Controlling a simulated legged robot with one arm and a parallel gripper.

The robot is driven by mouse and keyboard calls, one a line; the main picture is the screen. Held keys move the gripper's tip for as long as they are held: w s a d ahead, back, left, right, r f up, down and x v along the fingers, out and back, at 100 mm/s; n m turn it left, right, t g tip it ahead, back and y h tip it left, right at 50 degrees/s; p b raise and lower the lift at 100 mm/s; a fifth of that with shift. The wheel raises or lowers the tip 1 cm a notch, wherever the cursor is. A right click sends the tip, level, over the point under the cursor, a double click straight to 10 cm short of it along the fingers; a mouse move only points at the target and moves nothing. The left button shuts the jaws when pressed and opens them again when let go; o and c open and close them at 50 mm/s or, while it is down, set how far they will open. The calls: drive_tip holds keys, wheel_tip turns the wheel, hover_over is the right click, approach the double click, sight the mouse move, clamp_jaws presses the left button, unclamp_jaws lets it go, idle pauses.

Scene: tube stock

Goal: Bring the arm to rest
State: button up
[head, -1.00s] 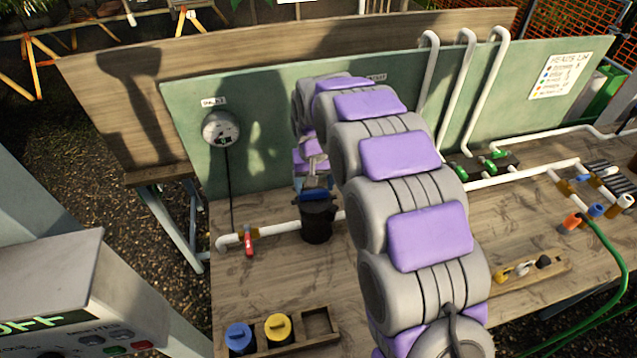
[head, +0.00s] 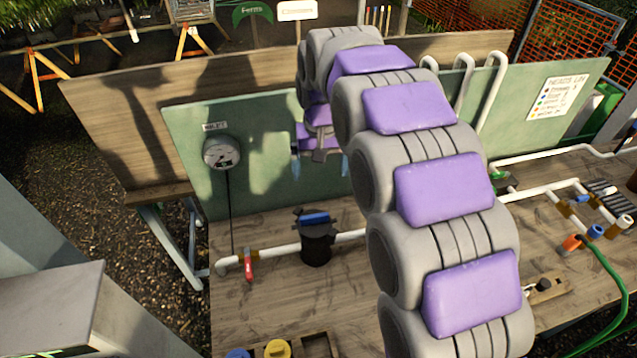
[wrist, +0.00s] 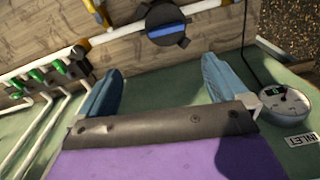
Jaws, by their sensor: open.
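My gripper (head: 320,166) is open and empty. In the head view it hangs in front of the green back panel, above and apart from the black canister with a blue handle (head: 316,240). The wrist view shows both blue fingers of my gripper (wrist: 160,88) spread wide with nothing between them. The canister also shows in the wrist view (wrist: 167,24), beyond the fingers. My grey and purple arm arches up from the lower right and hides part of the bench and panel.
A round gauge (head: 221,153) is on the green panel (head: 262,130), left of my gripper. A white pipe with a red valve lever (head: 248,264) runs along the bench (head: 290,305). White bent pipes (head: 490,90) rise at the right. Yellow and blue caps sit in a tray in front.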

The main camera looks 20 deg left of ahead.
drive_tip(key=s+d+r+m, duration=0.1)
drive_tip(key=s+d, duration=0.4)
drive_tip(key=d, duration=0.4)
drive_tip(key=s+d+r+m, duration=0.1)
drive_tip(key=s+d+r, duration=0.1)
drive_tip(key=s+d, duration=0.45)
drive_tip(key=s+d+f+m, duration=0.1)
drive_tip(key=s+d+f, duration=0.1)
drive_tip(key=s+d, duration=0.2)
drive_tip(key=s+d+f+m+g+b, duration=0.1)
drive_tip(key=s+d+f, duration=0.2)
drive_tip(key=s, duration=0.7)
drive_tip(key=s+d+f+m+g, duration=0.1)
drive_tip(key=s+d+f, duration=0.1)
drive_tip(key=s+d, duration=0.4)
drive_tip(key=shift+s+f+b, duration=0.3)
drive_tip(key=shift+s, duration=0.55)
drive_tip(key=shift+d, duration=0.3)
drive_tip(key=shift+a, duration=0.15)
